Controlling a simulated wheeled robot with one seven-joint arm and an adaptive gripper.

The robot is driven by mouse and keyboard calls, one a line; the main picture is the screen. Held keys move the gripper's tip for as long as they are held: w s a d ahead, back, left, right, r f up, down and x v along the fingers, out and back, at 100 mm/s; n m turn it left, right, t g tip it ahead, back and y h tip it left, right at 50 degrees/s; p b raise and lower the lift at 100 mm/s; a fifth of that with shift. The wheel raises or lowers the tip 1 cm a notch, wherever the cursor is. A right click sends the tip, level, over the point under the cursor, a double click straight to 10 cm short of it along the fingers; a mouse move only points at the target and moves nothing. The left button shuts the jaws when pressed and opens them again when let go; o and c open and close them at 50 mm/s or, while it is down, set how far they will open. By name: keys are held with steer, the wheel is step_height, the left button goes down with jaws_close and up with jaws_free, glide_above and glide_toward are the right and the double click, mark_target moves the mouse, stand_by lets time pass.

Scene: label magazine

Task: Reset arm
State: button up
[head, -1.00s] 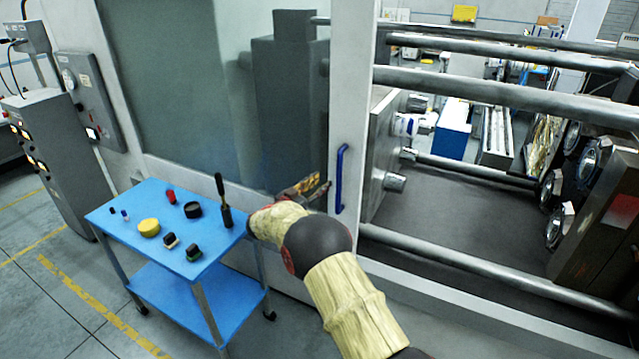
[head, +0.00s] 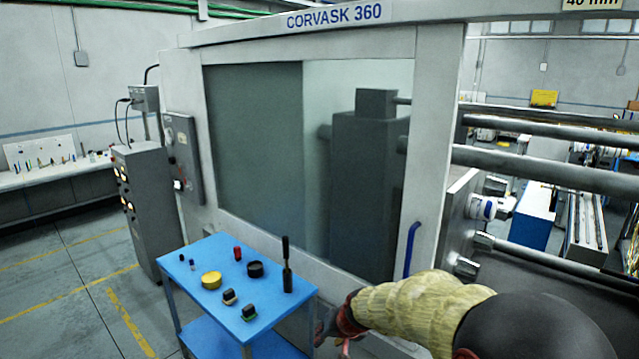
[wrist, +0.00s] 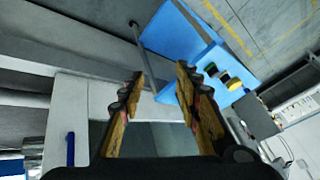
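My arm, in a yellow sleeve, reaches in from the lower right of the head view. My gripper (head: 335,335) is at its end, low and just right of the blue cart (head: 188,262), partly cut off by the frame's bottom edge. In the wrist view my gripper (wrist: 160,85) shows two worn yellow-and-black fingers spread wide apart. Nothing is between them. The machine's blue door handle (head: 411,250) is to the right of my gripper in the head view, apart from it. The handle also shows at the lower left of the wrist view (wrist: 70,149).
The blue cart carries a yellow round tin (head: 211,281), a black round piece (head: 255,269), two small blocks, a dark upright tool (head: 287,268) and smaller pieces. The large machine door (head: 255,150) stands behind. A grey cabinet (head: 140,205) is at left. Floor at lower left is clear.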

steer(key=s+d+r+h+b, duration=0.1)
steer(key=s+d, duration=0.4)
steer(key=s, duration=0.7)
steer(key=s+d+r+h+b, duration=0.1)
steer(key=s+d+r+b, duration=0.3)
steer(key=s, duration=0.8)
steer(key=s+d+r+h+b, duration=0.1)
steer(key=s+d+r+b, duration=0.1)
steer(key=s+d, duration=0.5)
steer(key=shift+s+r+n, duration=0.4)
steer(key=shift+s+r, duration=0.1)
steer(key=shift+s, duration=2.2)
